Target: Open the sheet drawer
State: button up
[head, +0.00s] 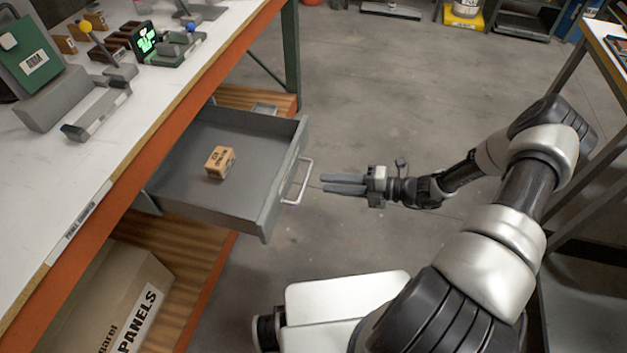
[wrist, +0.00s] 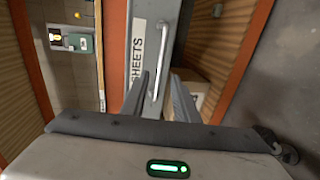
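The sheet drawer (head: 265,206) is a grey metal drawer pulled well out from under the workbench in the head view. Its front carries a pale bar handle (head: 299,182). In the wrist view the drawer front (wrist: 140,75) shows a white "SHEETS" label, with the handle (wrist: 160,55) beside it. My gripper (head: 323,183) is open and empty, its fingers pointing at the handle with a small gap in the head view. In the wrist view the lower end of the handle appears between the fingertips (wrist: 157,80). A small tan box (head: 220,162) lies inside the drawer.
The white workbench top (head: 165,100) with an orange edge holds a green device (head: 30,55) and several small tools. A cardboard "PANELS" box (head: 115,300) sits on the lower wooden shelf. Open concrete floor (head: 370,110) lies right of the drawer.

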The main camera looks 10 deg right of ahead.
jog(key=v, duration=0.9)
jog(key=s+a+r+n+g+h, duration=0.2)
jog(key=r+n+h, duration=0.2)
jog(key=r+n, duration=0.5)
jog(key=s+a+r+n+g+h, duration=0.1)
jog(key=s+a+r+n+h, duration=0.2)
jog(key=r+n, duration=0.6)
jog(key=s+a+r+n+g+h, duration=0.1)
jog(key=a+r+n+g+h, duration=0.1)
jog(key=r+n+h, duration=0.5)
jog(key=s+r+n+t+p, duration=0.2)
jog(key=s+r+n+t, duration=0.3)
jog(key=s+r+n, duration=0.85)
notch_tip(320, 180, up, 14)
jog(key=w+n+p, duration=0.1)
jog(key=n+p, duration=0.1)
jog(key=p, duration=1.1)
jog(key=shift+w+p, duration=0.35)
